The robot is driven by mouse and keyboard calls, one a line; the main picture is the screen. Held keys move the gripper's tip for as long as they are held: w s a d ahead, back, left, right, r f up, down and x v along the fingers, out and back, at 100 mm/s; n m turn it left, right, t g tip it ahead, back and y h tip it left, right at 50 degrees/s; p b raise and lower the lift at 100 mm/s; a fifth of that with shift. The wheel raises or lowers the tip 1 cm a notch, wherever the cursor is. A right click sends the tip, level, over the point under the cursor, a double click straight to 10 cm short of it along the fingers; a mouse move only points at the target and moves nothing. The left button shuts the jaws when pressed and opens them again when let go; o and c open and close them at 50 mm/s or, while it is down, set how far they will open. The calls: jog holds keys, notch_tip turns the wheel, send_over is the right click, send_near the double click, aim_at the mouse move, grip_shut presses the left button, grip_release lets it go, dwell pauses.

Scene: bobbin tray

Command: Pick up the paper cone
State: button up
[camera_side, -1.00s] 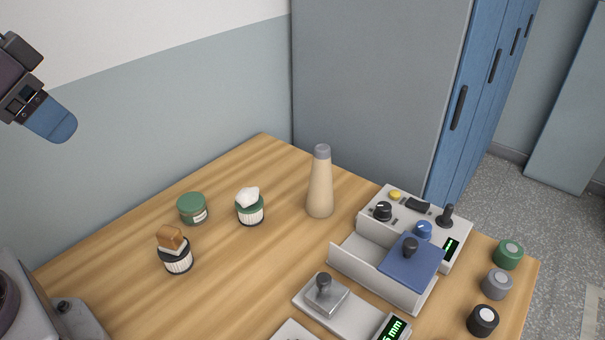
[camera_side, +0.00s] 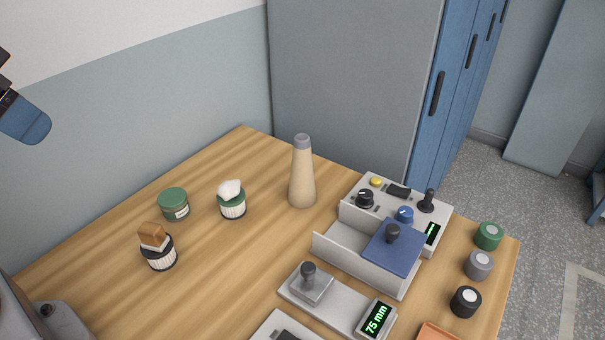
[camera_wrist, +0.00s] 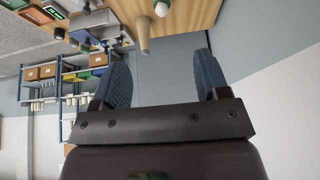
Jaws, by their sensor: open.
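The paper cone (camera_side: 302,180) is tan with a grey tip and stands upright on the wooden table, near its back edge. It also shows in the wrist view (camera_wrist: 144,36), between my two blue fingers but well beyond them. My gripper (camera_wrist: 162,64) is open and empty. In the side view only a blue finger of my gripper (camera_side: 25,120) shows at the far left edge, high above the table and far from the cone.
A control box (camera_side: 434,212) with a tray and blue plate stands right of the cone. Left of it are a jar with white stuff (camera_side: 232,207), a green jar (camera_side: 174,203) and a brush-topped jar (camera_side: 161,257). A gauge (camera_side: 340,310) sits in front. The table between is clear.

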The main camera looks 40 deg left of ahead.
aim_at(300, 144)
jog(key=w+d+f+t, duration=0.1)
jog(key=w+d+f, duration=0.4)
jog(key=w+f, duration=0.3)
jog(key=w+d+f+t, duration=0.2)
jog(key=w+d+f, duration=0.3)
jog(key=w+f, duration=0.3)
jog(key=w+d+f+t, duration=0.1)
jog(key=w+d+f, duration=0.5)
jog(key=f, duration=0.7)
jog(key=shift+w+d, duration=0.1)
jog(key=shift+w, duration=0.85)
jog(key=shift+w+a+n+t+y, duration=0.2)
jog(key=shift+w+t, duration=0.25)
jog(key=shift+t, duration=0.15)
jog(key=shift+w+a+n+t+y, duration=0.2)
jog(key=shift+w+t, duration=0.2)
jog(key=shift+t, duration=0.2)
jog(key=w+a+r+n+t+y, duration=0.2)
jog(key=w+r+t+y, duration=0.1)
jog(key=r+t, duration=0.35)
jog(key=shift+g, duration=0.45)
jog(key=x, duration=0.8)
jog(key=r+x, duration=0.1)
jog(key=x, duration=0.4)
